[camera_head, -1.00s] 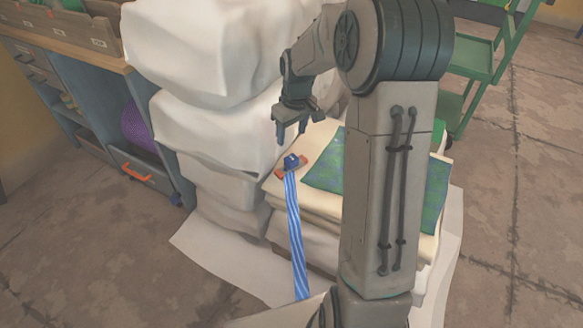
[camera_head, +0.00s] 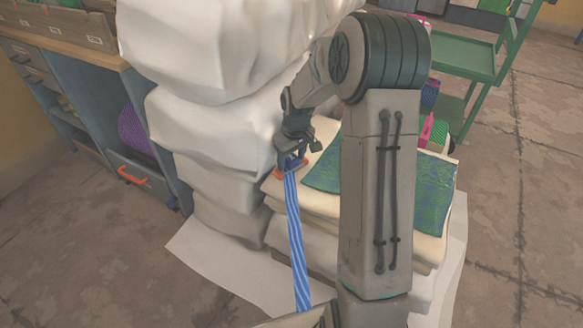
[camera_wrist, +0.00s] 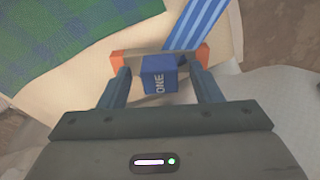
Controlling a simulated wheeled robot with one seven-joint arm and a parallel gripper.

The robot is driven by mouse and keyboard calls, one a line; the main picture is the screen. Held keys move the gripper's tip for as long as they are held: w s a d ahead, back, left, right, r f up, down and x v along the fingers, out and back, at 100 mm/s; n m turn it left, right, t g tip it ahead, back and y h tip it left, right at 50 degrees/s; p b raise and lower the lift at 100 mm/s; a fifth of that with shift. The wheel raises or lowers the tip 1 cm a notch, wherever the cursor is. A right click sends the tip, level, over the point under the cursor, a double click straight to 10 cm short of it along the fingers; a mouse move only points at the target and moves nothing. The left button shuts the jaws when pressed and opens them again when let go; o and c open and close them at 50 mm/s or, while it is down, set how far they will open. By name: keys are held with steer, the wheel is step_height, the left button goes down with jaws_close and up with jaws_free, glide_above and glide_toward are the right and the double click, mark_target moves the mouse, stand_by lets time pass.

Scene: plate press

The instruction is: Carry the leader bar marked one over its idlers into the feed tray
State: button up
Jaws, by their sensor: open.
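The leader bar is a short bar with orange ends and a blue block marked ONE (camera_wrist: 160,75), at the corner of a cream stack. A blue striped strip (camera_head: 295,235) runs from it down the front of the stack; it also shows in the wrist view (camera_wrist: 199,22). My gripper (camera_head: 291,161) is over the bar. In the wrist view its open fingers (camera_wrist: 161,78) stand on either side of the blue block, with a gap on each side. The fingertips partly cover the bar. I cannot make out the idlers or the feed tray.
A green and blue patterned cloth (camera_head: 432,190) lies on the cream stack (camera_head: 315,206). White wrapped bundles (camera_head: 215,125) rise close on the left of my gripper. A blue cabinet (camera_head: 95,125) stands at left, a green rack (camera_head: 465,58) at upper right. Floor is bare at right.

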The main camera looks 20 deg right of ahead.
steer(key=c, duration=1.2)
steer(key=shift+r, duration=0.1)
